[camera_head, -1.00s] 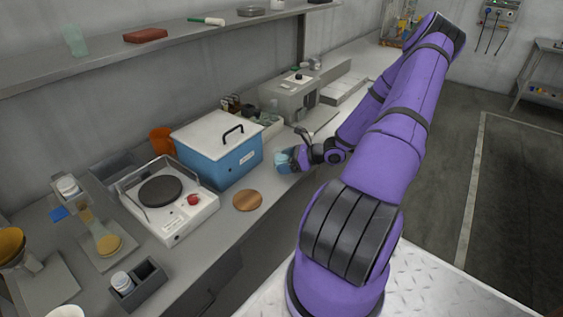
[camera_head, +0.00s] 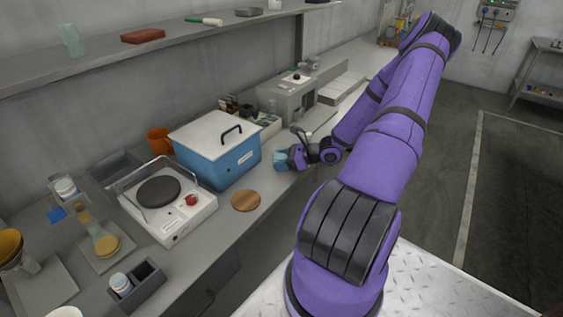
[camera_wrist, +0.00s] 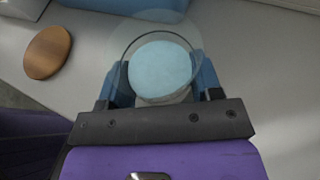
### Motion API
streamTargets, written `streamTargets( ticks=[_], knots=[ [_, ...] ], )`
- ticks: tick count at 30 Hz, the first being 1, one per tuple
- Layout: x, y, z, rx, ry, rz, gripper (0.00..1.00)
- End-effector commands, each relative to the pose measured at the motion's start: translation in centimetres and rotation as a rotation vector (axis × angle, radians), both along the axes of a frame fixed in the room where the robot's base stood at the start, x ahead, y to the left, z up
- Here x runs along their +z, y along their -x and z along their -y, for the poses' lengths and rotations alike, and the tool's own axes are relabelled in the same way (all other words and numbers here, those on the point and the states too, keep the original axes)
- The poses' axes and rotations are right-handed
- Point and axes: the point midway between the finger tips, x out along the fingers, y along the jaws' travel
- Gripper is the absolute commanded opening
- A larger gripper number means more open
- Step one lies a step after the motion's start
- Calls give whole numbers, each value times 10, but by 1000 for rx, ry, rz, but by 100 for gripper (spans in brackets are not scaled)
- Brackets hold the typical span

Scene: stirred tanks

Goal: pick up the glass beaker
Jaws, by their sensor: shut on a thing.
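The glass beaker (camera_wrist: 160,70) is between my gripper's two blue fingers in the wrist view. It is clear glass with a pale blue round area showing inside its rim. My gripper (camera_wrist: 161,84) is shut on it, with one finger on each side. In the head view my gripper (camera_head: 288,160) is at the bench's front part, right of the blue box, and the beaker (camera_head: 281,161) shows as a small pale blue shape at its tip. I cannot tell whether the beaker's base touches the bench.
A blue box with a white lid (camera_head: 216,150) stands close to the left of my gripper. A round wooden disc (camera_head: 246,201) lies nearer on the bench. A hotplate (camera_head: 168,200) is further left, and a grey instrument (camera_head: 287,95) stands behind. A shelf (camera_head: 170,45) runs above.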

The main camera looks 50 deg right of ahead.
Motion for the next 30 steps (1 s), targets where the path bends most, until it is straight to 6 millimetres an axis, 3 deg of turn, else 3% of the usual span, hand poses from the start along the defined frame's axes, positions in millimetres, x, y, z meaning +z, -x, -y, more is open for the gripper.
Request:
streamTargets(
  ticks=[9, 13, 14, 24, 30],
  knots=[
    [32, 0, 0, 2, 4, 1, 28],
    [34, 28, 7, -2, 1, -2, 27],
    [34, 36, 9, -3, 2, -2, 17],
    [42, 116, 28, -3, 2, -2, 18],
    [45, 144, 34, -1, 0, 0, 18]
  ],
)
